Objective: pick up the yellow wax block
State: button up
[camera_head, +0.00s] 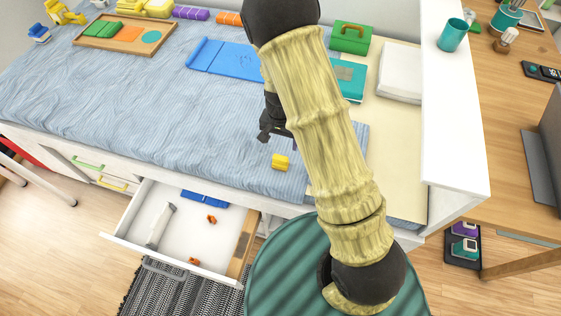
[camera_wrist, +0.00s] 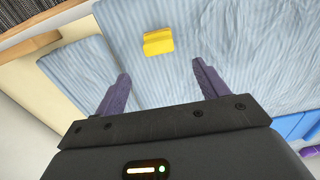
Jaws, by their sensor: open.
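The yellow wax block (camera_head: 280,162) lies on the blue striped bed cover (camera_head: 110,100), close to the bed's front edge. In the wrist view the block (camera_wrist: 158,42) sits ahead of the fingertips, roughly midway between them and apart from both. My gripper (camera_wrist: 160,70) is open and empty, with its two purple-grey fingers spread. In the head view my gripper (camera_head: 272,132) is above the bed, a little behind the block and partly hidden by my arm.
An open white drawer (camera_head: 180,235) with small items juts out below the bed. A blue folded mat (camera_head: 222,60), a teal box (camera_head: 348,80) and a green case (camera_head: 350,38) lie behind. A white partition (camera_head: 455,130) stands at the right. Cover around the block is clear.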

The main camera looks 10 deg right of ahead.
aim_at(280, 157)
notch_tip(280, 157, down, 5)
jog(key=shift+r, duration=0.2)
jog(key=shift+s+f+p, duration=0.15)
jog(key=shift+f+p, duration=0.15)
jog(key=shift+f, duration=1.05)
jog(key=shift+s+f+p, duration=0.15)
jog(key=shift+f+p, duration=0.1)
jog(key=shift+f, duration=1.05)
jog(key=c, duration=1.1)
jog(key=shift+r, duration=0.1)
